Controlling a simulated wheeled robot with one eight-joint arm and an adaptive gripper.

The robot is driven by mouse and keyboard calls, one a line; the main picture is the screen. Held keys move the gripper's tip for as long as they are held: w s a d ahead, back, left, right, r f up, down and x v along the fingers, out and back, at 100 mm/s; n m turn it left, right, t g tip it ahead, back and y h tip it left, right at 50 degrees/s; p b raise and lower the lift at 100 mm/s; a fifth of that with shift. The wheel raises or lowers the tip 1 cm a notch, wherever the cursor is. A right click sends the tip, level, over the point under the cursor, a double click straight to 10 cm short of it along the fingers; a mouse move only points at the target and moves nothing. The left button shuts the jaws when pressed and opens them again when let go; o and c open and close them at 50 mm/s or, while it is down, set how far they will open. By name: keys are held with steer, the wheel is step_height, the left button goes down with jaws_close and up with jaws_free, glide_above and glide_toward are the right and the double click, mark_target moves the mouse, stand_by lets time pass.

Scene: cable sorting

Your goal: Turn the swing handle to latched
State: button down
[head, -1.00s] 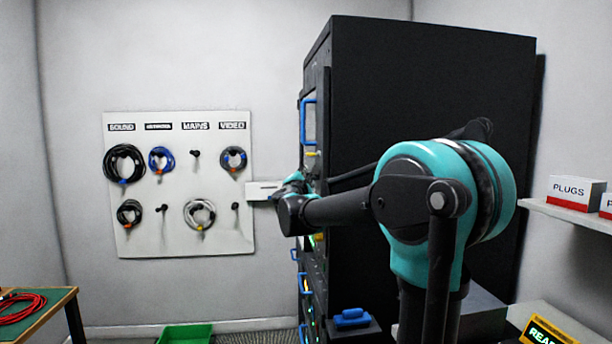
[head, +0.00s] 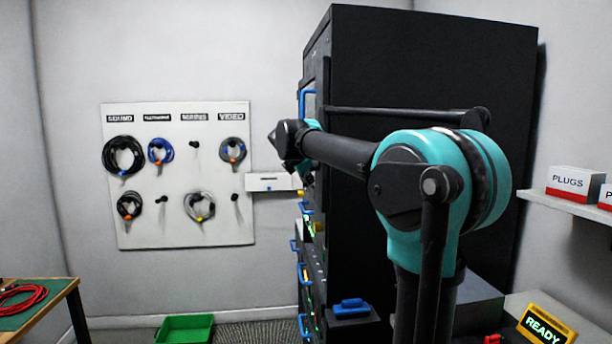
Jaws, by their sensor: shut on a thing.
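The tall black cabinet (head: 430,75) stands at centre right, its front face turned left and seen nearly edge-on. A blue handle (head: 302,103) stands out from the upper part of that front. I cannot tell the swing handle apart on this thin strip, nor whether it is latched. My arm reaches left across the cabinet, with its dark wrist end in front of the cabinet's front edge. The gripper's jaws are hidden behind the wrist and arm, so I cannot see what they touch.
More blue handles (head: 303,325) jut from the lower cabinet front. A pegboard (head: 180,180) with coiled cables hangs on the back wall. A green bin (head: 184,329) sits on the floor. A table (head: 50,310) stands at left, a shelf (head: 570,205) at right.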

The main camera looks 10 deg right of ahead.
steer(key=shift+s+f+n+g, duration=0.2)
steer(key=shift+s+g, duration=0.25)
steer(key=shift+g, duration=0.6)
steer(key=shift+s+f+n+g, duration=0.2)
steer(key=shift+s+g, duration=0.2)
steer(key=shift+g, duration=0.65)
steer(key=shift+s, duration=0.1)
steer(key=c, duration=1.7)
jaws_free()
steer(key=v, duration=1.2)
steer(key=shift+d, duration=0.2)
steer(key=shift+c, duration=0.5)
